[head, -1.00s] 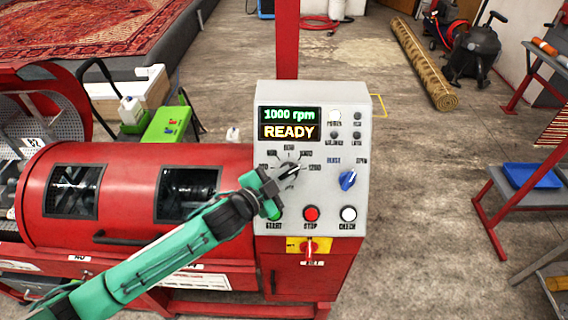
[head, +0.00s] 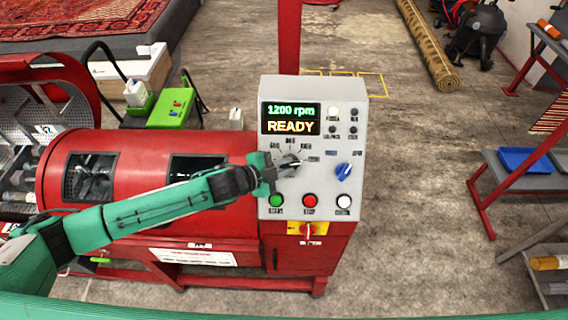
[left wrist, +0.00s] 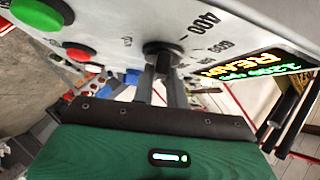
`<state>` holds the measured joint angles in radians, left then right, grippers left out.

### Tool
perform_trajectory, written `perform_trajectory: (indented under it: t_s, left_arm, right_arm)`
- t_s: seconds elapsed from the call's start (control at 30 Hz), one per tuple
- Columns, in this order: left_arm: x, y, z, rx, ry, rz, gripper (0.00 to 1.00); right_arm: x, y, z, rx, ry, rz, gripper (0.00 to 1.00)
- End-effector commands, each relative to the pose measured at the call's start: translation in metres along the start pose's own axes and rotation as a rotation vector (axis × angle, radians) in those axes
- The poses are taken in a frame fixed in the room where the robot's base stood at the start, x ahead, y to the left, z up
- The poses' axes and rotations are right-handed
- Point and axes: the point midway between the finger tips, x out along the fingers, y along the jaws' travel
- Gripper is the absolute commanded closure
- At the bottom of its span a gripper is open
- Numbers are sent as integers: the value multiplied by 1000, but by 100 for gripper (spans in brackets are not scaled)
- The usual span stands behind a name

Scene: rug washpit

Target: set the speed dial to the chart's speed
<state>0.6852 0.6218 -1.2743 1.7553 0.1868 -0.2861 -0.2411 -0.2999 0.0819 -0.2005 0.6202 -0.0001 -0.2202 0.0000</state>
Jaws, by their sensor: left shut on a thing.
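The grey control panel (head: 318,185) stands upright on the red machine. Its display (head: 290,118) reads "1200 rpm" and "READY". My left gripper (head: 288,165) is at the speed dial, shut on it. In the left wrist view the dark dial (left wrist: 162,52) sits between the fingers (left wrist: 163,88), with the marks 400 and 600 beside it. My right gripper is not in view. No chart is readable.
Below the dial are a green START button (head: 276,200), a red STOP button (head: 309,201) and a white button (head: 343,201). A blue knob (head: 343,172) is to the right. A red drum (head: 130,185) lies at left.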

Motion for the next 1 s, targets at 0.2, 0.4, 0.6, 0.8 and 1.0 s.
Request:
perform_trajectory:
  t_s: [0.2, 0.4, 0.6, 0.8, 1.0]
  left_arm:
    - [0, 0, -1, 2, 2, 0, 100]
    - [0, 0, -1, 1, 2, 0, 64]
    - [0, 0, 0, 1, 1, -1, 64]
    - [-10, 1, 1, 1, 1, -1, 64]
    - [-42, 2, 3, 2, -1, -1, 64]
  right_arm:
    - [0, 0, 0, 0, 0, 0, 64]
    - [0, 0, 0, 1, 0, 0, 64]
    - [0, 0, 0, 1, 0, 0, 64]
    - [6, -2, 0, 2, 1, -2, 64]
    - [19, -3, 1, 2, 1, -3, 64]
